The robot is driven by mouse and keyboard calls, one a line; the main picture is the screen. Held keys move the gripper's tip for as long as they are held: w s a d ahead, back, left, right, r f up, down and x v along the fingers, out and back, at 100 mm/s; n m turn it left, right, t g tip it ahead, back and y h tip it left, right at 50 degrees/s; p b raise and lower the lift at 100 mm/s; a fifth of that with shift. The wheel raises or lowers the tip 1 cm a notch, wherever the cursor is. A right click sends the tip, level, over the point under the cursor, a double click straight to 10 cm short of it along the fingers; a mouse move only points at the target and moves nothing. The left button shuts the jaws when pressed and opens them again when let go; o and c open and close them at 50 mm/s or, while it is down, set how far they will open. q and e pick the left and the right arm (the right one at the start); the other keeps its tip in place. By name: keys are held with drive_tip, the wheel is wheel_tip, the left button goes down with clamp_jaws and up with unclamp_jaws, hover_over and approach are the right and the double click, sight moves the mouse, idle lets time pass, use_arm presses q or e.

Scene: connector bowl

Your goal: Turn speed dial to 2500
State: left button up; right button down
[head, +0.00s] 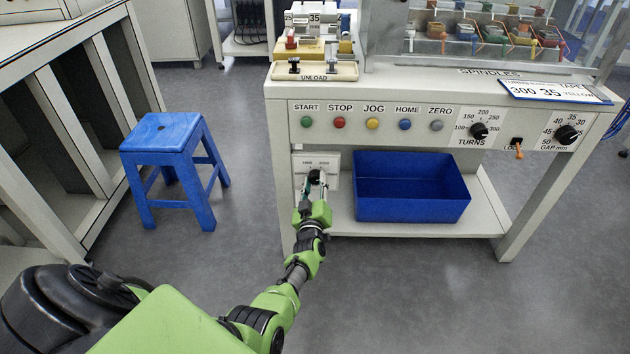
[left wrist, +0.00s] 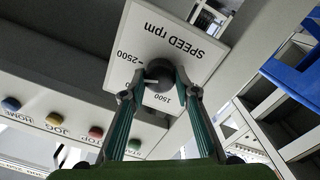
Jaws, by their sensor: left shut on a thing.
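The speed dial is a round black knob (head: 315,176) on a small pale plate (head: 327,162) low on the bench's left front. In the left wrist view the knob (left wrist: 160,74) sits on the plate (left wrist: 168,38), which reads "SPEED rpm" upside down, with 2500 to the upper left and 1500 to the lower right. A pale mark shows on the knob's left side; I cannot tell exactly where it points. My left gripper (head: 315,185) is shut on the knob, one finger on each side, also in the left wrist view (left wrist: 159,88). My right gripper is out of view.
A blue bin (head: 412,205) stands on the shelf right of the dial. Above are coloured buttons (head: 372,123), the TURNS knob (head: 479,131) and the GAP knob (head: 567,134). A blue stool (head: 163,145) stands to the left, with open floor between.

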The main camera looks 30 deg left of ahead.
use_arm(q)
drive_tip(key=shift+m, duration=0.5)
drive_tip(key=shift+m+p, duration=0.4)
drive_tip(key=shift+m, duration=1.1)
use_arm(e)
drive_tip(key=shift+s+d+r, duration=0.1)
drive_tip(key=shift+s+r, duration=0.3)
use_arm(q)
drive_tip(key=o, duration=1.1)
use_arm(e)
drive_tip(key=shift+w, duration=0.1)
use_arm(q)
drive_tip(key=v, duration=0.7)
drive_tip(key=shift+s+d, duration=0.15)
drive_tip(key=shift+s, duration=0.1)
drive_tip(key=shift+m, duration=0.3)
